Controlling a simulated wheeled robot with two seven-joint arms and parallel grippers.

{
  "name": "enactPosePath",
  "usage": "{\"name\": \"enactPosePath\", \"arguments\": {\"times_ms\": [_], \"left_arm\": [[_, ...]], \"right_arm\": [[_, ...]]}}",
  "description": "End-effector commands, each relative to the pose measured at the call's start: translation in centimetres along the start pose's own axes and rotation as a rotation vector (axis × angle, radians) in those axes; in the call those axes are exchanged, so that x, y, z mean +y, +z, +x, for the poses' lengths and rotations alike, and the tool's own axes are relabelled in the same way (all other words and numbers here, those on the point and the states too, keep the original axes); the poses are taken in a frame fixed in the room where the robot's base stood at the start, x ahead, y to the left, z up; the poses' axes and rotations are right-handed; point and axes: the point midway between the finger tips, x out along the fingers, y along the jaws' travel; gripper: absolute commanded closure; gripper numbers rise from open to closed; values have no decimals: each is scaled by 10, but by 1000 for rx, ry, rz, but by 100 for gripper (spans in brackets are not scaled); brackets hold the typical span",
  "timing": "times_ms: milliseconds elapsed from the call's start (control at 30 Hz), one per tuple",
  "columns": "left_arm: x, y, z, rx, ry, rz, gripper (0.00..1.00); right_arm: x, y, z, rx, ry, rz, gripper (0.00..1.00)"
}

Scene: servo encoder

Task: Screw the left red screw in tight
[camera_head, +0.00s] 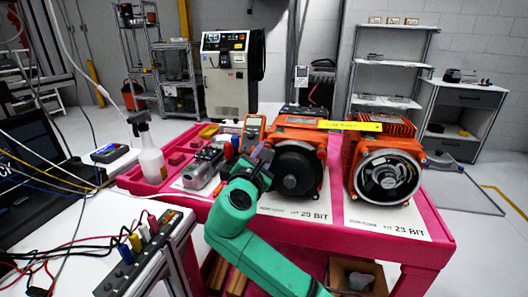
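Two orange servo motors stand on the pink table: the left motor (300,165) with a dark round face, and the right motor (388,175) with a silver-rimmed open face showing inner parts. I cannot make out a red screw on either; any screws are too small or hidden. A green arm, which looks like my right arm, comes up from the bottom right. Its dark gripper (264,160) is at the left edge of the left motor and overlaps it. Whether its fingers are open, shut or touching the motor cannot be told. My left gripper is out of view.
The pink table (395,250) also holds a spray bottle (148,150), a grey metal part (203,168) and a yellow bar (350,126) across the motor tops. A white bench (75,235) with cables and a connector strip (140,250) stands at left.

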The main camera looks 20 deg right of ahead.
Motion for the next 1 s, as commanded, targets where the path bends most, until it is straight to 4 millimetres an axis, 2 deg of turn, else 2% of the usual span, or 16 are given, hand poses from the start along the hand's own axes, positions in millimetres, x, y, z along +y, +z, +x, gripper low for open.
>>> {"name": "enactPosePath", "arguments": {"times_ms": [500,533,600,900,1000], "left_arm": [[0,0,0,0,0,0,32],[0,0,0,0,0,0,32],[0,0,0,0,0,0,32],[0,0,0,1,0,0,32],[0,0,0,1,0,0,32]], "right_arm": [[0,-1,0,1,-1,27,100],[0,-1,0,1,-1,27,66],[0,-1,0,1,-1,27,43],[0,0,-1,1,0,27,43],[0,-1,-9,1,0,27,43]]}}
